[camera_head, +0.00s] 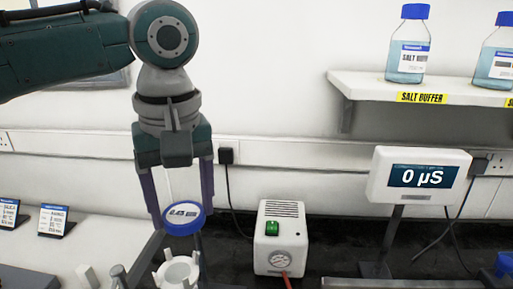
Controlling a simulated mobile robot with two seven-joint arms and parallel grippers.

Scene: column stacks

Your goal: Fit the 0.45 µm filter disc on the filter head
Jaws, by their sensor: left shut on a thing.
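The 0.45 µm filter disc (184,218) has a blue rim and a white label with blurred print that looks like 0.45. My left gripper (181,208) points down from the upper left and is shut on the disc, one finger at each side. The disc is tilted toward the camera in this view. A white ring-shaped piece, which looks like the filter head (179,273), shows just below the disc at the bottom edge. A gap appears between disc and head; its exact size is hard to tell. My right gripper is not in view.
A white box with a green switch (280,238) stands right of the head, with a red tube. A display reading 0 µS (419,177) stands on a post. Blue-capped bottles (409,48) are on a shelf. Small cards (53,220) stand at left.

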